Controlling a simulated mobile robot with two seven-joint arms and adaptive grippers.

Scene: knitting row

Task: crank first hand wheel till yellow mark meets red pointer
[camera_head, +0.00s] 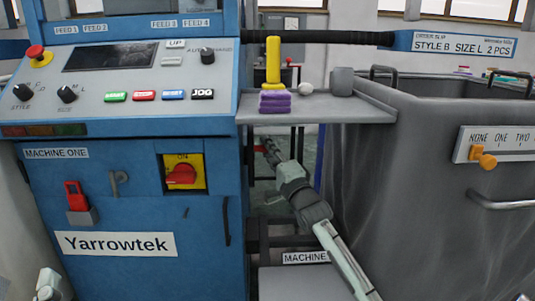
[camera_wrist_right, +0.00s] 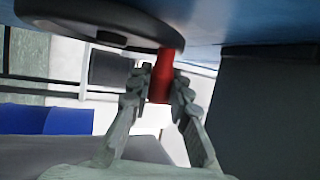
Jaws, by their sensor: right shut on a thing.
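The hand wheel (camera_wrist_right: 60,18) shows in the right wrist view as a dark round disc under a blue machine surface. A red crank handle (camera_wrist_right: 163,74) hangs from its rim. My right gripper (camera_wrist_right: 160,88) is shut on this handle, one finger on each side. In the head view my right arm reaches into the gap beside the blue machine, the right gripper (camera_head: 268,150) at the far end by the red handle (camera_head: 259,149). The wheel face, yellow mark and red pointer cannot be made out.
The blue MACHINE ONE cabinet (camera_head: 120,200) bounds the gap on the left. A grey bin (camera_head: 420,190) stands on the right.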

